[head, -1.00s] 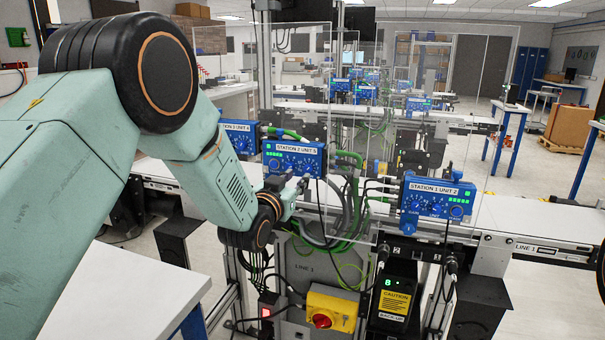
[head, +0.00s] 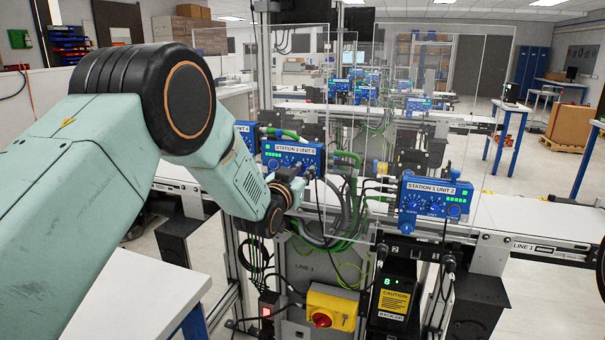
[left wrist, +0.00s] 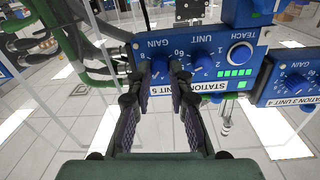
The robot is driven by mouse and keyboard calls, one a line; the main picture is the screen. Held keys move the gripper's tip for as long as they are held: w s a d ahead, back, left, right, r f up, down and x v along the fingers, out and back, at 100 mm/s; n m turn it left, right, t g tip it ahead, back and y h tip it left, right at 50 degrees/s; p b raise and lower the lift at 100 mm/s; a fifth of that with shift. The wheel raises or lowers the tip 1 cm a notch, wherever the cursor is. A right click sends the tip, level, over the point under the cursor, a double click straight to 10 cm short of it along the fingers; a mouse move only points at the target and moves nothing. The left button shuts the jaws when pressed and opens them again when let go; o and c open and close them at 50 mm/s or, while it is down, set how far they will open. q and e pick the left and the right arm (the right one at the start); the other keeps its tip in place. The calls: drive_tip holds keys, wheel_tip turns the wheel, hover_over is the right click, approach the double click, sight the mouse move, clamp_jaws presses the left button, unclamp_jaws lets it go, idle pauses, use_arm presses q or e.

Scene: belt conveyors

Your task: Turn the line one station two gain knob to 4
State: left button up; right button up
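The blue station 2 unit 5 box (head: 293,149) stands left of centre in the head view, on the line 1 frame. It also shows, upside down, in the left wrist view (left wrist: 232,60). Its blue gain knob (left wrist: 160,69) lies between the fingertips of my left gripper (left wrist: 165,75). The fingers are apart, one on each side of the knob; I cannot tell whether they touch it. The knob's pointer is too hidden to read. In the head view my left gripper (head: 297,187) is at the box's lower edge. My right gripper is not in view.
The unit knob (left wrist: 203,62) sits close beside the right finger. Green and grey cables (left wrist: 75,45) run along the left. A yellow box with a red switch (head: 331,308) hangs below.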

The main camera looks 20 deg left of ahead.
use_arm(q)
drive_tip(key=shift+a+f, duration=0.1)
clamp_jaws()
drive_tip(key=shift+n, duration=0.4)
drive_tip(key=shift+f+n+b, duration=0.15)
drive_tip(key=shift+n+b, duration=0.55)
drive_tip(key=shift+n, duration=2.7)
